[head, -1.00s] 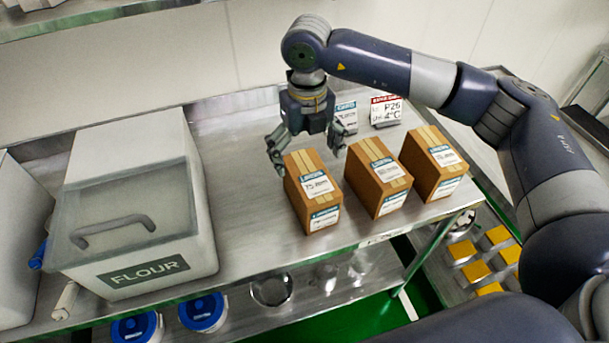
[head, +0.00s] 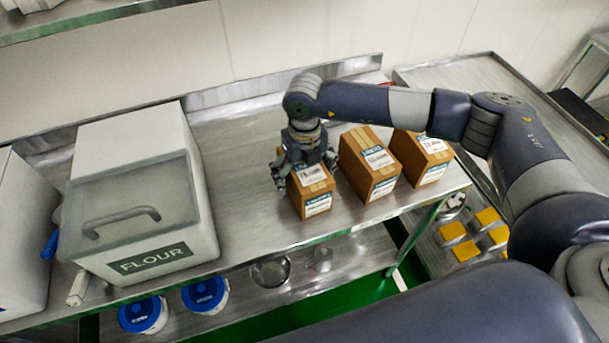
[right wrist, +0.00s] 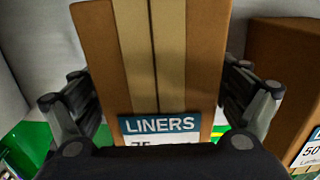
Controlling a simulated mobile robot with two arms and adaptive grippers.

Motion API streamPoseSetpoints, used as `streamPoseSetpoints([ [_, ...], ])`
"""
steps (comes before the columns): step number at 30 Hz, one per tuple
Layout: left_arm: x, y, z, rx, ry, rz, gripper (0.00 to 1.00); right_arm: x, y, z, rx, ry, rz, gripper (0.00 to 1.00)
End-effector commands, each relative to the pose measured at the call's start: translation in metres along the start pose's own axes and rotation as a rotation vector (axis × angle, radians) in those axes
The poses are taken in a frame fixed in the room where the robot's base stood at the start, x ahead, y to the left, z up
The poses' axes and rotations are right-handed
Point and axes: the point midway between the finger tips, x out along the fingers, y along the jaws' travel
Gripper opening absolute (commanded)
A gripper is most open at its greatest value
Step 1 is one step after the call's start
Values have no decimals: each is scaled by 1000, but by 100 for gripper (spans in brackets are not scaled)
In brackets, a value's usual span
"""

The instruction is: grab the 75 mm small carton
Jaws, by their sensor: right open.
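The 75 mm small carton (head: 317,204) is the leftmost of three brown cartons standing on the steel table (head: 250,200). Its label read "75 mm" in the earlier head view; my gripper now covers part of its top. My right gripper (head: 306,172) points down over this carton, open, with one finger on each side. In the right wrist view the carton (right wrist: 190,60), with a "LINERS" label, lies between the spread fingers (right wrist: 155,85). A gap shows at the left finger; contact at the right finger is unclear. My left gripper is not in view.
A middle carton (head: 370,165) stands close on the right; its label begins "50" in the right wrist view (right wrist: 280,75). A third carton (head: 420,160) stands beyond it. A white FLOUR bin (head: 145,200) is at the left, with clear table between.

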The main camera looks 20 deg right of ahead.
Motion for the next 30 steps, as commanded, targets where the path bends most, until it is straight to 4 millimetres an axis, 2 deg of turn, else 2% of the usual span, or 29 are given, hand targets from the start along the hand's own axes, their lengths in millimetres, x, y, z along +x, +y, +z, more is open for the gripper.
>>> streamPoseSetpoints([
  [2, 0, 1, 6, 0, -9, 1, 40, 0, 0, 0, 0, 0, 0, 92],
  [3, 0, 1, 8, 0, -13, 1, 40, 0, 0, 0, 0, 0, 0, 87],
  [10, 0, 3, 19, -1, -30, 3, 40, 0, 0, 0, 0, 0, 0, 35],
  [23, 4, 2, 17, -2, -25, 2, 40, -4, 0, 1, 0, -2, 0, 34],
  [26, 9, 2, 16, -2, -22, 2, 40, -12, 0, 1, 0, -4, 1, 34],
  [30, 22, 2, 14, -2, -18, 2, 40, -32, 0, 2, 0, -7, 1, 34],
])
